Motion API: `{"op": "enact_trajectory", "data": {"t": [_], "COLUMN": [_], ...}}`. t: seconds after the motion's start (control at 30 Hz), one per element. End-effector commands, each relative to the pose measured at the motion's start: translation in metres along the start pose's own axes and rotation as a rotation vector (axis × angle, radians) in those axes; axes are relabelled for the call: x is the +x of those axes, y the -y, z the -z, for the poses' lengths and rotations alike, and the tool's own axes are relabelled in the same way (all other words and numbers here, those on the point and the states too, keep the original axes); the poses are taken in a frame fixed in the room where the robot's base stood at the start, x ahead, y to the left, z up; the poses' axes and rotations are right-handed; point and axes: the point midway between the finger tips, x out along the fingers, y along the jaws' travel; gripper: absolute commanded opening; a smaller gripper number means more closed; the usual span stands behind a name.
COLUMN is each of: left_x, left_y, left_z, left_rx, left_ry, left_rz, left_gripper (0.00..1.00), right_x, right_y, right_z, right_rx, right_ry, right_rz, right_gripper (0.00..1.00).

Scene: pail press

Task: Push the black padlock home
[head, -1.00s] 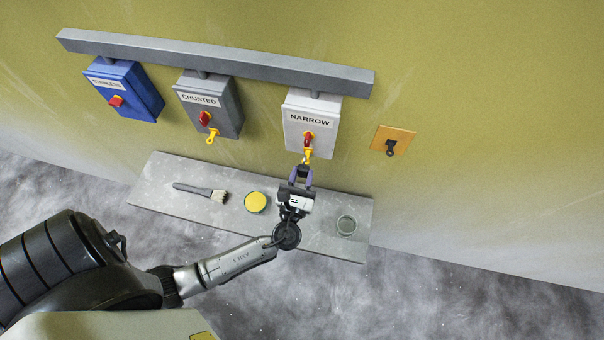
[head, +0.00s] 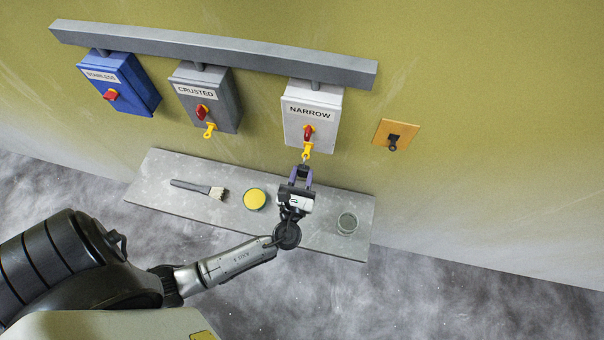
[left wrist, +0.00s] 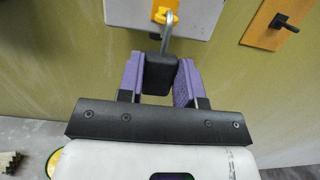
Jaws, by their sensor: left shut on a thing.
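The black padlock (left wrist: 159,73) is between the purple fingers of my left gripper (left wrist: 160,82), which is shut on its body. Its grey shackle (left wrist: 168,38) points up and meets the yellow hasp (left wrist: 165,11) on the light grey NARROW box. I cannot tell whether the shackle is fully through the hasp or closed. In the head view my left gripper (head: 301,174) is just below the yellow hasp (head: 307,150) and the red handle (head: 308,133) of the NARROW box (head: 312,112). The padlock's body is mostly hidden there. My right gripper is not in view.
A grey CRUSTED box (head: 222,105) and a blue STAINLESS box (head: 135,88) hang to the left. An orange plate (head: 382,133) with a black peg is on the wall to the right.

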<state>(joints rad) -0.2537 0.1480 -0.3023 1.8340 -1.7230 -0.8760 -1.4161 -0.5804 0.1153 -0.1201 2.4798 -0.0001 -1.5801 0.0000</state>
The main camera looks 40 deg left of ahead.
Motion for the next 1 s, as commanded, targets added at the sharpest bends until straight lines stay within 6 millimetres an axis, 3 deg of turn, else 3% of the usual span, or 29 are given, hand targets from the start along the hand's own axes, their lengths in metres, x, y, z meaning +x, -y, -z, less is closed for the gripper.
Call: {"op": "enact_trajectory", "data": {"t": [0.07, 0.1, 0.4, 0.83, 1.0], "left_x": [0.0, 0.0, 0.0, -0.001, -0.018], "left_y": [0.0, 0.0, 0.0, 0.0, 0.0], "left_z": [-0.001, -0.001, -0.001, -0.001, -0.003], "left_rx": [0.0, 0.0, 0.0, 0.0, -0.001], "left_ry": [0.0, 0.0, 0.0, -0.001, -0.003], "left_rz": [0.0, 0.0, 0.0, 0.0, 0.001], "left_gripper": [0.0, 0.36, 0.63, 0.58, 0.58], "right_x": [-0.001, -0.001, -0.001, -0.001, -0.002], "right_y": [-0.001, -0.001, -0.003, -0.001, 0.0], "right_z": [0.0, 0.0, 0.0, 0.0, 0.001], "right_rx": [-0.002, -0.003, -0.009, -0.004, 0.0], "right_ry": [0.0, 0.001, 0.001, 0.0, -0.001], "right_rz": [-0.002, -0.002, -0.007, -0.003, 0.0], "right_gripper": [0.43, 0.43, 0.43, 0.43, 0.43]}}
